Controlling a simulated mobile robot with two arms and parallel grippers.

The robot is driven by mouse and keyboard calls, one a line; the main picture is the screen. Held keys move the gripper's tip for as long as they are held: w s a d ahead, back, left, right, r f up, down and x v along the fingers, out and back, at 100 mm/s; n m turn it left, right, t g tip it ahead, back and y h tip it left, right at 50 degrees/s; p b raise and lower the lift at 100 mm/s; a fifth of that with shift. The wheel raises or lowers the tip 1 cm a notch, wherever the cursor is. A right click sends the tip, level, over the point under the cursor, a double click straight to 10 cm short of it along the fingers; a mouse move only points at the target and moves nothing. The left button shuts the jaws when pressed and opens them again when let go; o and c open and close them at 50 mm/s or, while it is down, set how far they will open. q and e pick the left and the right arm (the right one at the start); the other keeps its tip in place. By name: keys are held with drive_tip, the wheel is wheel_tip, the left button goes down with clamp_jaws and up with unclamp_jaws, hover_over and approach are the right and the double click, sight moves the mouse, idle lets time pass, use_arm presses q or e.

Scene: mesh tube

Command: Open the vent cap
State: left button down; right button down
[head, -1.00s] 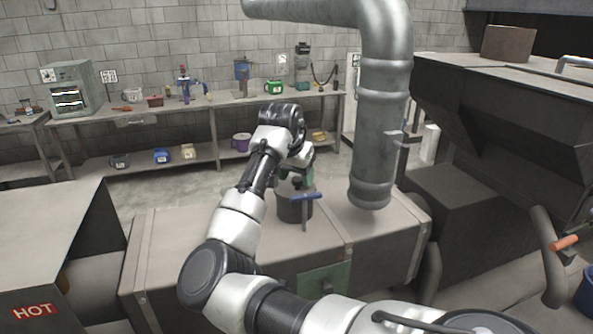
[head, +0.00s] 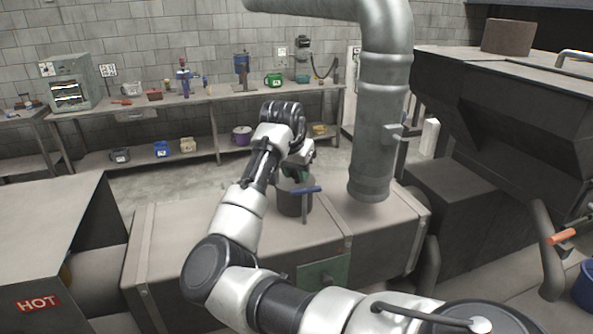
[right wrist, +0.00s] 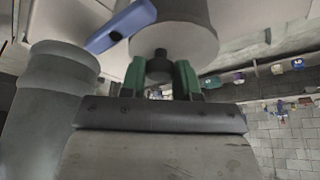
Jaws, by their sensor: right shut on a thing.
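The vent cap, a dark grey round cylinder (head: 294,202), stands on top of the long metal duct. A lever with a blue handle (head: 304,190) sits at its near side. My right gripper (head: 295,176) is at the top of the cap. In the right wrist view, its green fingers (right wrist: 159,80) stand on both sides of a small dark knob (right wrist: 159,67) on the cap's round face (right wrist: 185,42), and they are shut on it. The blue handle (right wrist: 120,27) shows to the left there. The cap looks seated on the duct. My left gripper is not in view.
A thick vertical pipe (head: 378,130) comes down close to the right of my right gripper. The metal duct (head: 215,235) lies below, with a bench marked HOT (head: 50,230) at left. Workbenches with tools (head: 215,92) stand along the back wall.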

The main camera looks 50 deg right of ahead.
drive_tip(key=shift+r, duration=0.15)
drive_tip(key=shift+w+d+r+g+y, duration=0.25)
drive_tip(key=shift+w+r+g+y, duration=0.1)
drive_tip(key=shift+r+g, duration=0.2)
drive_tip(key=shift+w+d+r+g+y, duration=0.25)
drive_tip(key=shift+w+r+g, duration=0.15)
drive_tip(key=shift+g, duration=0.25)
drive_tip(key=shift+w+d+r+n+g+y, duration=0.3)
drive_tip(key=shift+w+r+g+y, duration=0.2)
drive_tip(key=shift+g, duration=0.3)
drive_tip(key=shift+w+d+r+n+g+y, duration=0.25)
drive_tip(key=shift+w+r+g+y, duration=0.15)
drive_tip(key=shift+w+g, duration=0.3)
drive_tip(key=c, duration=0.8)
unclamp_jaws()
drive_tip(key=shift+g, duration=0.3)
